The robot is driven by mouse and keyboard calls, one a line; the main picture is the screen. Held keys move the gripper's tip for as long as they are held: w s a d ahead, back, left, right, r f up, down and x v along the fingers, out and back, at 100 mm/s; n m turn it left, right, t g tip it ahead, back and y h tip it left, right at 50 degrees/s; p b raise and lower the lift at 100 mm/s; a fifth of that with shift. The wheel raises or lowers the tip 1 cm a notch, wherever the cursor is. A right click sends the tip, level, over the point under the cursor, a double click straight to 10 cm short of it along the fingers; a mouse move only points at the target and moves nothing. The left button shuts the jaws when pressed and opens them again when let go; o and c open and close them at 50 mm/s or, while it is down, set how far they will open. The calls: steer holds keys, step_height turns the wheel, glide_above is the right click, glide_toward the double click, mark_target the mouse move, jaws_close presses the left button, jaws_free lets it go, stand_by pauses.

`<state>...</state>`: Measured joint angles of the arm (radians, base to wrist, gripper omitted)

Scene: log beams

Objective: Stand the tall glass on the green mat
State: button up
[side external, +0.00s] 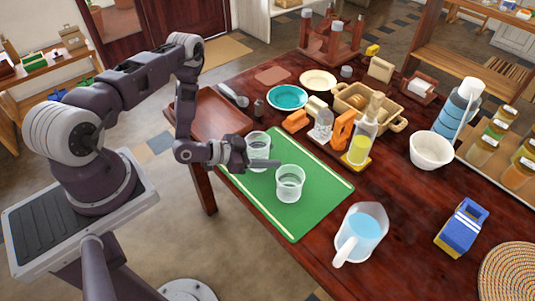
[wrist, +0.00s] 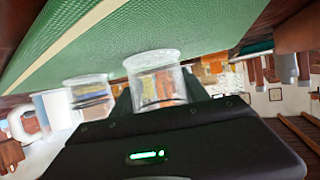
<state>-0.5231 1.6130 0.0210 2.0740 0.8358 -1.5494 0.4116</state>
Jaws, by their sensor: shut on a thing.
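The green mat (side external: 308,212) lies on the dark wooden table in the side external view and fills the upper part of the wrist view (wrist: 180,25). My gripper (side external: 264,160) is at the mat's back-left part, shut around a clear glass (side external: 257,145), which looks like the tall glass. In the wrist view this glass (wrist: 155,75) sits between the two fingers. It looks upright, over the mat; I cannot tell whether its base touches. A second, wider clear glass (side external: 290,183) stands near the mat's middle, to the right of my gripper; it also shows in the wrist view (wrist: 88,95).
A jug of blue liquid (side external: 361,235) stands right of the mat's front. A bottle of yellow liquid (side external: 361,145), orange blocks (side external: 296,121) and a teal plate (side external: 287,97) stand behind the mat. A brown tray (side external: 212,115) lies to its left. The mat's front part is clear.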

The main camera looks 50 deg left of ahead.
steer(key=o, duration=1.4)
steer(key=shift+f, duration=0.1)
